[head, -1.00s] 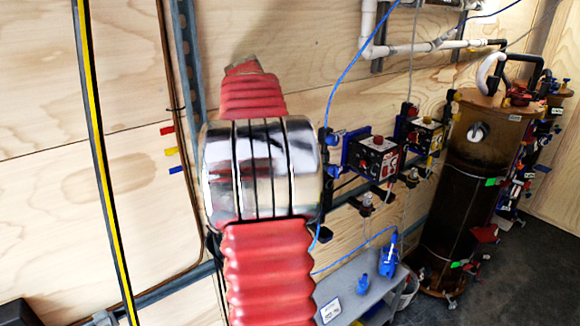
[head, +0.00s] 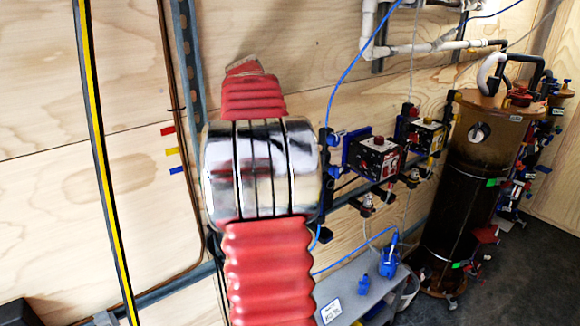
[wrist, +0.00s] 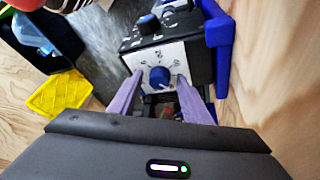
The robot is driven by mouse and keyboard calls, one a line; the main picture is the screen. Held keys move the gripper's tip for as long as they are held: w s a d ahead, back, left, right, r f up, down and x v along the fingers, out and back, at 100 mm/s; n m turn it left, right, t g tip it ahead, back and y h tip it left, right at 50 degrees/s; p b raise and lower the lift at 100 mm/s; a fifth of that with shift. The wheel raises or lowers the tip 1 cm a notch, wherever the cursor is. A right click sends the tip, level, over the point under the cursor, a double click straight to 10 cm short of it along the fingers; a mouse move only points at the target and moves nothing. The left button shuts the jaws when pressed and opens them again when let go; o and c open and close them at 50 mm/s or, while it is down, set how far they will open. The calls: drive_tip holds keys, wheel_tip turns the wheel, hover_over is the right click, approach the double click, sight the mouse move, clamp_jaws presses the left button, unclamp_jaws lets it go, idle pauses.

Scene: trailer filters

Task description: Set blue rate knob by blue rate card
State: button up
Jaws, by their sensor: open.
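In the wrist view, a round blue knob (wrist: 159,77) sits on a white dial plate with dark marks, on the face of a black box (wrist: 195,48). My gripper (wrist: 160,82) has two purple fingers, spread open, one on each side of the knob. I cannot tell whether they touch it. In the head view, a black box with a blue bracket (head: 376,158) is mounted on the wall rail; its knob is not clear there. A small white card (head: 331,311) lies on the grey shelf; its writing is too small to read. My gripper is hidden in the head view.
A second box with a yellow bracket (head: 425,135) is to the right. A brown cylinder tank (head: 470,180) stands farther right. Blue tubing (head: 352,65) hangs near my arm. The plywood wall is close. A yellow block (wrist: 58,93) shows at left in the wrist view.

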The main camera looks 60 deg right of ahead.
drive_tip(key=shift+r, duration=0.1)
wheel_tip(320, 180, up, 10)
idle(0.6)
idle(0.4)
drive_tip(key=w+a+r+n+t, duration=0.1)
drive_tip(key=w+a+n+t, duration=0.2)
drive_tip(key=n, duration=0.7)
drive_tip(key=w+a+r+n+t, duration=0.1)
drive_tip(key=w+a+n+t, duration=0.2)
drive_tip(key=a+n, duration=0.5)
drive_tip(key=shift+w+r+n+t, duration=0.35)
drive_tip(key=shift+n+t, duration=0.55)
drive_tip(key=shift+n, duration=0.8)
